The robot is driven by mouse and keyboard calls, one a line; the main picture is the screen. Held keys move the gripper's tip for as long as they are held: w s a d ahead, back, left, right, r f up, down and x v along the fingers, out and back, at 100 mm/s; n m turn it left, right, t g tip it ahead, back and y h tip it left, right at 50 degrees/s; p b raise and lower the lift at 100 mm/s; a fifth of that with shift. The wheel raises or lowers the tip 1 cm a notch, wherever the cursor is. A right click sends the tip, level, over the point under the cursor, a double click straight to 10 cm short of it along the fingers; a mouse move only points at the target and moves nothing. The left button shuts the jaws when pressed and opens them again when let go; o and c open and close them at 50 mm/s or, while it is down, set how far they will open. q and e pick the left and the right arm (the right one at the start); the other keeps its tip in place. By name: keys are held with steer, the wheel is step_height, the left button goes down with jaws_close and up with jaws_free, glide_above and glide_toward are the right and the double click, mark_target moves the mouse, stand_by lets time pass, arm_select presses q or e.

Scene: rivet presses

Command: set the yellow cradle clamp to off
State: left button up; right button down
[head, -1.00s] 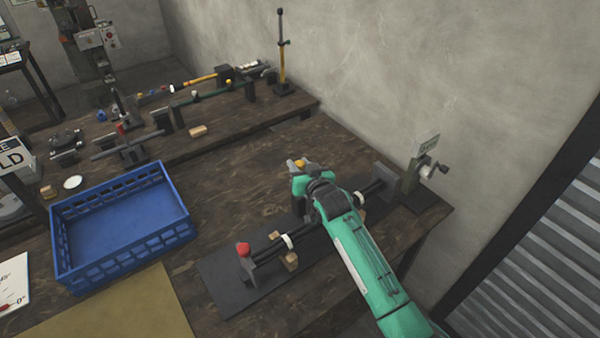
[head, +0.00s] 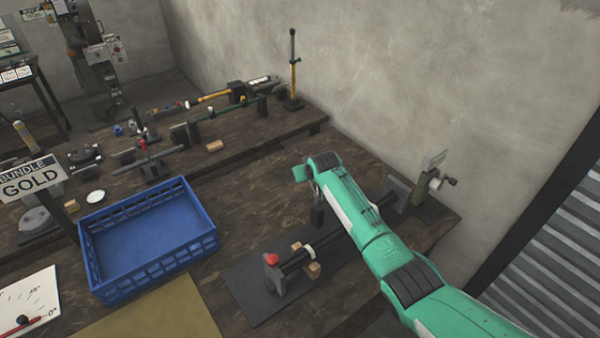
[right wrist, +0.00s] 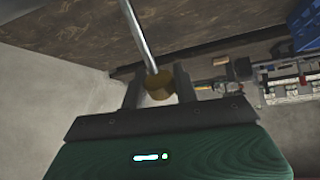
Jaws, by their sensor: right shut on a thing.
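The yellow clamp knob (right wrist: 158,86) sits on the end of a bare metal lever (right wrist: 138,35) in the right wrist view. My right gripper (right wrist: 157,82) is shut on this knob, with one finger on each side. In the head view, my right arm and gripper (head: 303,173) reach over the cradle fixture and hide the knob. A dark post (head: 317,213) stands under the gripper. The dark bar of the cradle (head: 296,262) passes partly behind my arm. A red-knobbed clamp (head: 272,260) is at its near left end. My left gripper is not in view.
A blue crate (head: 150,240) stands left of the cradle. A crank fixture (head: 425,187) stands at the bench's right end, near the wall. Several tools and rods lie along the back of the bench. Bare wood (head: 245,205) lies between crate and cradle.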

steer(key=shift+w+a+f, duration=0.1)
steer(key=shift+a+f, duration=0.05)
steer(key=shift+f, duration=0.1)
steer(key=shift+w+f, duration=0.1)
steer(key=shift+f, duration=0.05)
steer(key=shift+w+a+f+b, duration=0.2)
steer(key=shift+b, duration=0.15)
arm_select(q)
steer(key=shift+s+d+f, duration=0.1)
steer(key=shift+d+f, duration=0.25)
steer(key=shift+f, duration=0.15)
arm_select(e)
steer(key=c, duration=1.1)
jaws_free()
arm_select(q)
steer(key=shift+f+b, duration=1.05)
steer(key=shift+b, duration=0.05)
arm_select(e)
steer(key=shift+v, duration=6.85)
steer(key=shift+d, duration=0.1)
